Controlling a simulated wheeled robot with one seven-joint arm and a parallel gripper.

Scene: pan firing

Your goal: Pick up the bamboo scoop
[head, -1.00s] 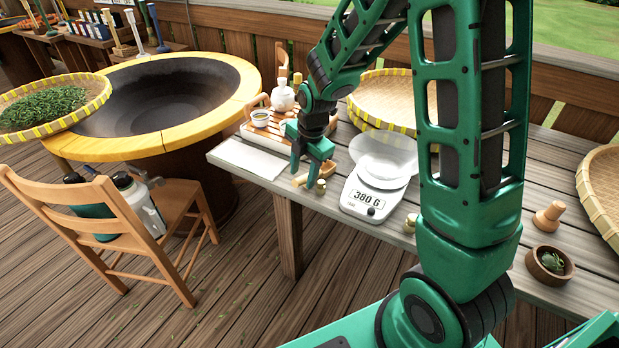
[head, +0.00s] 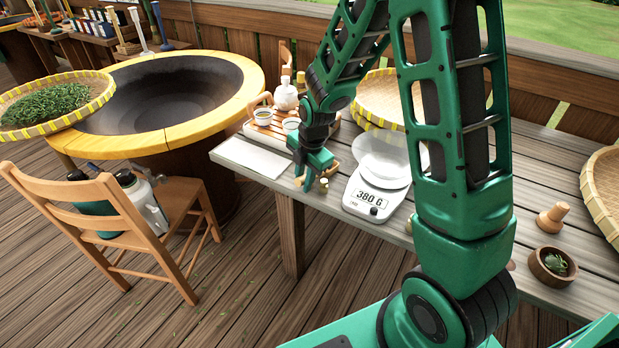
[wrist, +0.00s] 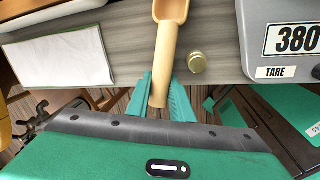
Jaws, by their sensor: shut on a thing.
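The bamboo scoop (wrist: 168,40) is light wood with a straight handle and a hollow bowl. In the wrist view its handle lies between the two fingers of my gripper (wrist: 160,100), with the bowl pointing away toward the top edge. My gripper is shut on the handle. In the head view my gripper (head: 311,183) is low at the table's front edge, left of the scale, and hides most of the scoop. I cannot tell whether the scoop still touches the table.
A white scale (head: 376,197) reading 380 G stands close right of my gripper. A small brass-coloured weight (wrist: 197,62) is beside the scoop. A white cloth (head: 252,157) lies to the left, and a tea tray (head: 262,133) stands behind. A wooden chair (head: 118,205) is left of the table.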

